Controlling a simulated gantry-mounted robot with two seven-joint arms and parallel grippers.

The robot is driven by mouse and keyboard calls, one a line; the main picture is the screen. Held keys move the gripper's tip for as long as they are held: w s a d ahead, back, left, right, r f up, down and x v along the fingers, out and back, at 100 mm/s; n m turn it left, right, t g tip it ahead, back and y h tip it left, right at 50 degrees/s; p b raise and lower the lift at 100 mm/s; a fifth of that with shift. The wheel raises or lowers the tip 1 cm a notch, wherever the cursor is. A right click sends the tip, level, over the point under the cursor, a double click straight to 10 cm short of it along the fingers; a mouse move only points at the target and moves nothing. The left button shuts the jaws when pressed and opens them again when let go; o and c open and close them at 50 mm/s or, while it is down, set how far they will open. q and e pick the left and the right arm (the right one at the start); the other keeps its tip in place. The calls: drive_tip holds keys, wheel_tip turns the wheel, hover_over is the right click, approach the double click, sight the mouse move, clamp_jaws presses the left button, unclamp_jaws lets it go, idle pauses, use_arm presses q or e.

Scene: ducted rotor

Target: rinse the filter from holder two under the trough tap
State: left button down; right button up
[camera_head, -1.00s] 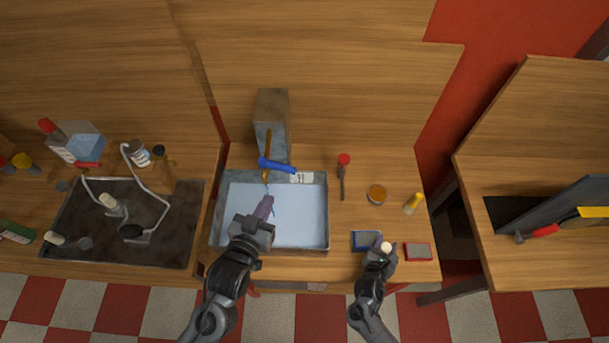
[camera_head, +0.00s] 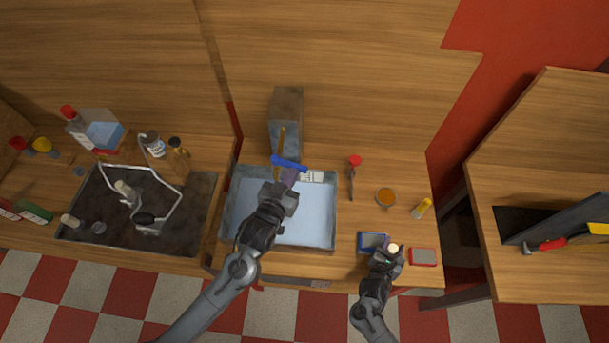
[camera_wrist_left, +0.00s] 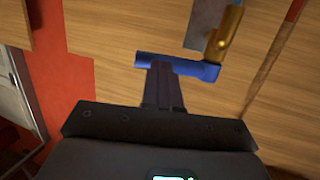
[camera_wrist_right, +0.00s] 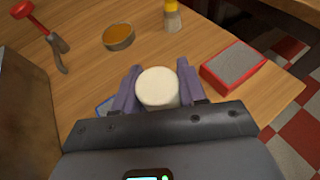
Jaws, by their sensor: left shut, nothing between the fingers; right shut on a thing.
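A round cream-white piece, apparently the filter (camera_head: 393,248), is between the fingers of my right gripper (camera_wrist_right: 158,90), above the near right of the worktop. The same filter (camera_wrist_right: 157,86) fills the gap between the fingers in the right wrist view. A blue-framed holder (camera_head: 370,241) lies partly hidden by that gripper, and a red-framed holder (camera_head: 423,257) lies to its right. I cannot tell which is holder two. The trough (camera_head: 310,228) has a brass tap (camera_head: 281,139) with a blue lever (camera_head: 289,164). My left gripper (camera_head: 290,178) is shut and empty, its tips at the lever; contact is unclear.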

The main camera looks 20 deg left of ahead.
drive_tip(key=shift+r, duration=0.15)
drive_tip(key=shift+a+r+p, duration=0.1)
drive_tip(key=shift+r+p, duration=0.1)
drive_tip(key=shift+p, duration=0.15)
drive_tip(key=shift+r+p, duration=0.5)
drive_tip(key=shift+r, duration=0.2)
use_arm(q)
drive_tip(key=w+n+y, duration=0.1)
drive_tip(key=w+d+n+y, duration=0.1)
drive_tip(key=y, duration=0.1)
use_arm(e)
drive_tip(key=shift+f, duration=0.1)
use_arm(q)
drive_tip(key=shift+d, duration=0.1)
